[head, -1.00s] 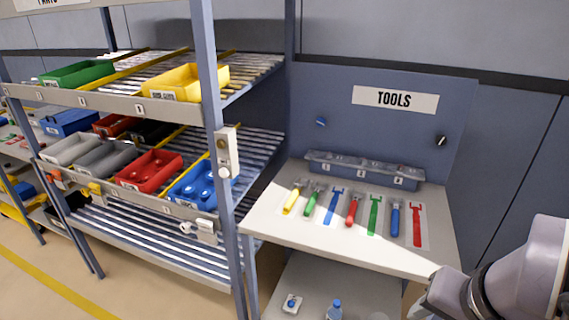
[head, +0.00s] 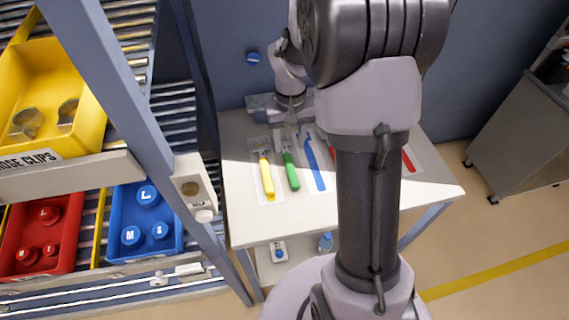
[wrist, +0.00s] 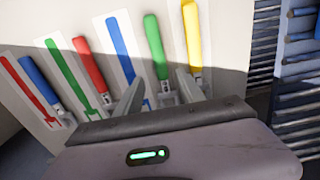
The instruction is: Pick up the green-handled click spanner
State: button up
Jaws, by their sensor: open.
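The green-handled click spanner (head: 291,170) lies on the white tool table, second from the left, beside a yellow-handled one. In the wrist view its green handle (wrist: 155,45) points away, and its metal head lies between my fingers' lines. My gripper (wrist: 160,82) is open and empty, with one finger on each side of the spanner near its head. In the head view my gripper (head: 287,142) is over the back part of the table at the spanner's head end. I cannot tell its exact height. My arm hides tools further right.
The yellow-handled spanner (head: 266,177) lies close to the left. A flat blue tool shape (head: 314,165) is on the right. The wrist view shows another green shape (wrist: 66,68) and a red-handled tool (wrist: 90,64). A shelf post (head: 130,110) stands left of the table.

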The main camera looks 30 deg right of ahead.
aim_at(289, 161)
notch_tip(289, 161, down, 7)
jog(key=b, duration=0.3)
jog(key=shift+s+a+f, duration=0.1)
jog(key=shift+s+f, duration=0.05)
grip_shut()
